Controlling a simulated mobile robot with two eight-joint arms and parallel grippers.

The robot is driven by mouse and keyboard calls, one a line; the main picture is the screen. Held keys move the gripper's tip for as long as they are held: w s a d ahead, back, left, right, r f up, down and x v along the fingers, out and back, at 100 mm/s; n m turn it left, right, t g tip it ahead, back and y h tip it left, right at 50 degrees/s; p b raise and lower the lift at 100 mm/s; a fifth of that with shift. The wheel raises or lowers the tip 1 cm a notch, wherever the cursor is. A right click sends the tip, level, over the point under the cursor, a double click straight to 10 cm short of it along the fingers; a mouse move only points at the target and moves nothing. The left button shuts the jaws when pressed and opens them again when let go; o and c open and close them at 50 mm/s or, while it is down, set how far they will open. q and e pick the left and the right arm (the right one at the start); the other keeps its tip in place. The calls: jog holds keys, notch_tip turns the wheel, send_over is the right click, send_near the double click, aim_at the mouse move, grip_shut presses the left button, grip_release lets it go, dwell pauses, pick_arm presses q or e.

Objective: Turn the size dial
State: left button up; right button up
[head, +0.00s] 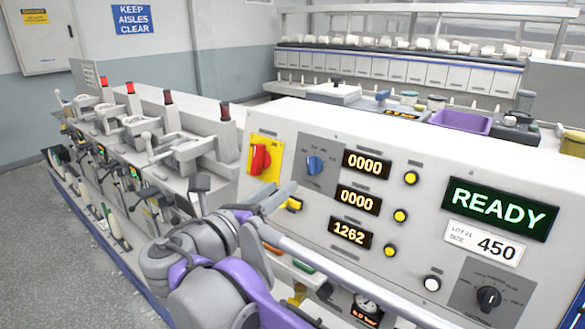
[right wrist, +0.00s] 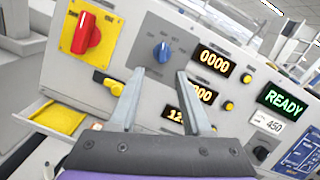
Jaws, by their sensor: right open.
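A black dial (head: 488,298) with a printed scale sits at the lower right of the machine's sloped panel, below a card reading LOT 21 SIZE 450 (head: 484,243). The black dial is partly in the right wrist view (right wrist: 262,153). A blue dial (head: 314,165) on a grey plate sits left of the number displays; it also shows in the right wrist view (right wrist: 162,51). My right gripper (head: 276,194) is open and empty in front of the panel, below the blue dial. In the right wrist view its fingertips (right wrist: 160,73) straddle the area just below the blue dial, apart from it.
A red switch on a yellow plate (head: 262,158) is left of the blue dial. Displays read 0000, 0000 and 1262, with yellow buttons (head: 411,178) beside them. A READY screen (head: 498,208) is at right. A rail (head: 350,280) runs along the panel's lower front.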

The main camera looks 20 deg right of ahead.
aim_at(309, 168)
jog(key=x, duration=1)
jog(key=shift+s+d+p, duration=0.1)
jog(key=shift+d+p, duration=0.3)
grip_shut()
